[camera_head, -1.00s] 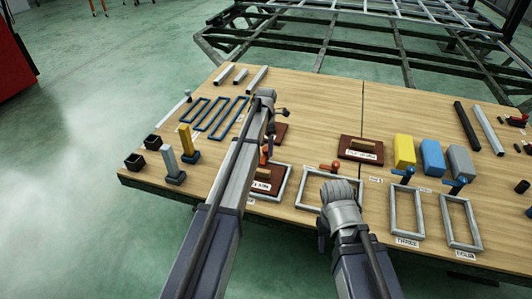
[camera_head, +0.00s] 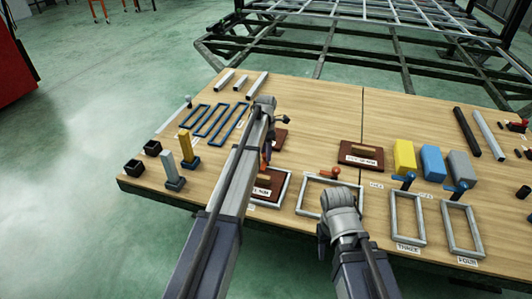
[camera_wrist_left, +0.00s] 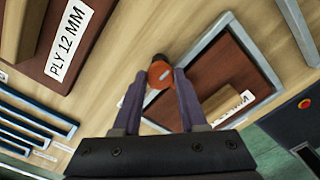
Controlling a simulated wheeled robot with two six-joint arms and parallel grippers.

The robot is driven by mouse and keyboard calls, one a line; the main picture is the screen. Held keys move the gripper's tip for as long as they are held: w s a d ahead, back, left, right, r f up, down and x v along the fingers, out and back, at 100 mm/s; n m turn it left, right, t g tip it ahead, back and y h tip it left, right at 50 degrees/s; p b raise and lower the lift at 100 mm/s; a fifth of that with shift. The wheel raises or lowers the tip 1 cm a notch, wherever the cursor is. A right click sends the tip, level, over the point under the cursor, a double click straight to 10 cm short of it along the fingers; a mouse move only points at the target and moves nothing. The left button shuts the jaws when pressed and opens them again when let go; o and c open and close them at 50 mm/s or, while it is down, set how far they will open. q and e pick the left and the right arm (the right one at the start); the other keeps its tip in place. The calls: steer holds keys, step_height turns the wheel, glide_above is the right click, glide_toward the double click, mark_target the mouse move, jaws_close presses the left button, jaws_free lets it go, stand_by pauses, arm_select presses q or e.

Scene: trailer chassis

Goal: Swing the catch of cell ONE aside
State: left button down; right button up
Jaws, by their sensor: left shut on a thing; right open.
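The catch of cell ONE (camera_wrist_left: 160,75) has an orange-red knob with a dark end. It also shows partly behind my left arm in the head view (camera_head: 264,162). My left gripper (camera_wrist_left: 158,84) is shut on the knob, with a purple finger at each side. The grey frame of cell ONE (camera_wrist_left: 276,85) holds a brown board (camera_wrist_left: 210,80) with a wooden handle and a partly hidden label. My right gripper (camera_head: 324,232) hangs over the front of the second frame (camera_head: 302,200); its fingers are mostly hidden behind its wrist, and it is open.
A brown board (camera_head: 362,163) lies behind the second frame, which has its own red catch (camera_head: 336,173). Two empty frames with blue catches stand right, near yellow, blue and grey blocks.

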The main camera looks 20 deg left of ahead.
arm_select(q)
steer(key=shift+m, duration=0.3)
steer(key=m, duration=0.3)
steer(key=shift+m, duration=0.4)
steer(key=m, duration=0.4)
steer(key=shift+m, duration=0.3)
steer(key=m, duration=0.4)
steer(key=shift+m, duration=2.4)
steer(key=shift+c, duration=2.2)
jaws_free()
